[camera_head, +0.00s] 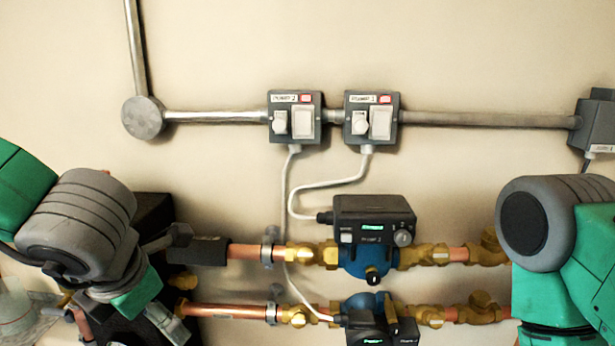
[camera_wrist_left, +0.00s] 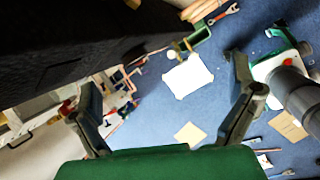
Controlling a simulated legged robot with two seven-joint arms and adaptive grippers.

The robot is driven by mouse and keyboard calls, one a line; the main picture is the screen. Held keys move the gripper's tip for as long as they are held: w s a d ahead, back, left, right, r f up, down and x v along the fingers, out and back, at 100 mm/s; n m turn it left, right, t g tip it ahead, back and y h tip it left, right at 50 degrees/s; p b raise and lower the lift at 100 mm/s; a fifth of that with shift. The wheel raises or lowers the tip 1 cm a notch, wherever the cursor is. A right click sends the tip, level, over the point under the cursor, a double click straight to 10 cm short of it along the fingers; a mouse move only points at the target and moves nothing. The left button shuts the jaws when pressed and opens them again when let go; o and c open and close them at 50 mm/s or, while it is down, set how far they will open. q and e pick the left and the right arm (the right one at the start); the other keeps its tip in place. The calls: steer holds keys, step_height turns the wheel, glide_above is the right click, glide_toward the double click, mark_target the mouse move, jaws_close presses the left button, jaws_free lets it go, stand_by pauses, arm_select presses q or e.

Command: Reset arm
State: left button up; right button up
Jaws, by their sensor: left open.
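My left arm comes in from the left in the head view. Its gripper (camera_head: 138,296) hangs low at the left, beside the left ends of the copper pipes, and is partly hidden by its own wrist. In the left wrist view the two dark fingers of this gripper (camera_wrist_left: 165,85) stand wide apart with nothing between them. Below and beyond them is a blue floor. Only gray and green links of my right arm show at the right of the head view. My right gripper is out of view.
Two pumps, an upper one (camera_head: 372,222) and a lower one (camera_head: 372,322), sit on copper pipes (camera_head: 238,311) with brass fittings. Two switch boxes (camera_head: 295,117) (camera_head: 371,118) are on the wall above. A black block (camera_head: 150,212) is close behind my left gripper. Papers (camera_wrist_left: 188,75) and tools lie on the floor.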

arm_select(q)
steer(key=s+a+f+m+b, duration=0.1)
steer(key=f+m+b, duration=0.1)
steer(key=f+m, duration=0.5)
steer(key=s+a+f+m+b, duration=0.1)
steer(key=s+f+m+b, duration=0.15)
steer(key=f, duration=0.85)
steer(key=s+a+f+m+b, duration=0.1)
steer(key=f+m+b, duration=0.1)
steer(key=f+m, duration=0.55)
steer(key=s+a+f+m+g+b, duration=0.1)
steer(key=s+f+m+g+b, duration=0.1)
steer(key=s+f+m, duration=0.5)
steer(key=s+a+f+m+g+h+b, duration=0.1)
steer(key=s+f+m+g+b, duration=0.1)
steer(key=s+f+m, duration=0.5)
steer(key=s+f, duration=0.3)
steer(key=f, duration=0.1)
steer(key=shift+s+a+f+h, duration=0.15)
steer(key=shift+a+f+h, duration=0.15)
